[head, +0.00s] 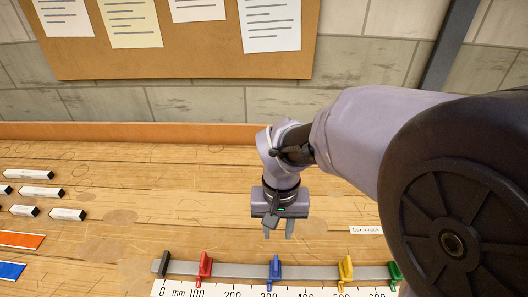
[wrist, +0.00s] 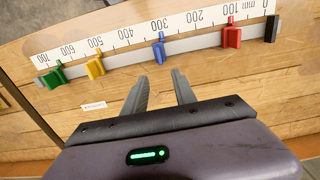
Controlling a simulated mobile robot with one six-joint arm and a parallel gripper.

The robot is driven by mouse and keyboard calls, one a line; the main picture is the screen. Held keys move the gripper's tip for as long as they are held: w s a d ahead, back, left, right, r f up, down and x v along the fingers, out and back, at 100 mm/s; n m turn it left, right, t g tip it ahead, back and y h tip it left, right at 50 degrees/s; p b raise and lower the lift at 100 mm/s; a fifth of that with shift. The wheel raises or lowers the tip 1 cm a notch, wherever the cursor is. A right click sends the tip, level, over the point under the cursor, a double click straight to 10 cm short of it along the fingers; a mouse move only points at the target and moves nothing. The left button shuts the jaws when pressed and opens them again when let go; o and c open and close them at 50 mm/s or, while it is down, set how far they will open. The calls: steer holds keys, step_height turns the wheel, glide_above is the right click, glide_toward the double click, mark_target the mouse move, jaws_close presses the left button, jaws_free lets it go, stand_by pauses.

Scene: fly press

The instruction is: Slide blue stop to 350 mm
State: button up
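The blue stop (head: 275,270) sits on a grey rail (head: 228,270) behind a white millimetre scale (head: 215,291). In the wrist view the blue stop (wrist: 158,52) has its pointer close to the 300 label. My gripper (head: 278,234) points down above the table, on the wall side of the rail. Its two fingers are apart with nothing between them. In the wrist view the fingertips (wrist: 158,75) stop short of the blue stop, roughly in line with it and not touching it.
A red stop (head: 204,267) near 100 and a black end block (head: 163,263) lie left of blue. Yellow (head: 346,270) and green (head: 394,273) stops lie right. Small labelled blocks (head: 41,192) stand at far left. The table behind the rail is mostly clear.

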mark_target(276, 262)
steer(key=f+b, duration=0.2)
steer(key=f, duration=0.3)
steer(key=f+b, duration=0.2)
steer(key=f, duration=0.4)
steer(key=f+b, duration=0.2)
steer(key=f, duration=0.3)
steer(key=shift+s+f+b, duration=0.15)
steer(key=shift+s+b, duration=0.1)
steer(key=shift+b, duration=0.05)
jaws_close()
